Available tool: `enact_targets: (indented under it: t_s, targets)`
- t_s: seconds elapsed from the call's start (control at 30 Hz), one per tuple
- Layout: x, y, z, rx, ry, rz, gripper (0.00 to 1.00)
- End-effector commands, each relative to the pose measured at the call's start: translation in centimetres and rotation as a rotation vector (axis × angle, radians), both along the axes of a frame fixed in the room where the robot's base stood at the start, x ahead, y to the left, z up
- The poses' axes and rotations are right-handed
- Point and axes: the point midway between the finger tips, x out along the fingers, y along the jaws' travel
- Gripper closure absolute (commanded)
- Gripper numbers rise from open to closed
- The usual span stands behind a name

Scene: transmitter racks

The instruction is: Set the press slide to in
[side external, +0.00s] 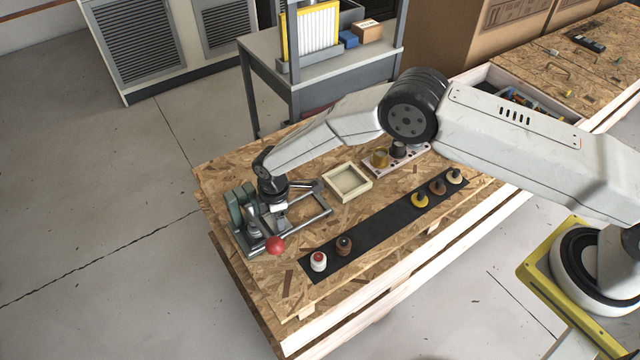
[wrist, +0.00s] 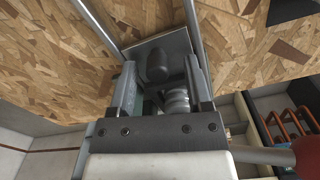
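The press (side external: 246,222) is a grey-green machine at the left end of the wooden bench. A frame of two grey rails (side external: 309,222) runs out from it to the right. In the wrist view a grey slide plate (wrist: 178,39) lies between the rails, with a dark upright knob (wrist: 157,66) over it. My gripper (side external: 277,205) is low over the slide beside the press. In the wrist view its two fingers (wrist: 166,78) stand apart on either side of the knob, with a visible gap at the right. My gripper hides much of the slide in the side view.
A red ball (side external: 275,245) on the press lever is close in front of my gripper. A cream tray (side external: 347,183) and a black strip (side external: 385,224) with several knobbed pieces lie to the right. A metal rack plate (side external: 372,168) stands behind.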

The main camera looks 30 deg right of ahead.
Motion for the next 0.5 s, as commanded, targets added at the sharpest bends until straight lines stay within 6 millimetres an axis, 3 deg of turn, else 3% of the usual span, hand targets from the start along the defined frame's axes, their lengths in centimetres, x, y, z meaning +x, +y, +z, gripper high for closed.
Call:
enact_targets:
  t_s: [0.27,0.5]
  targets:
    - [0.0,-0.1,0.3,-0.002,0.001,-0.001,0.36]
    - [0.0,-0.1,2.0,-0.001,0.000,0.000,0.36]
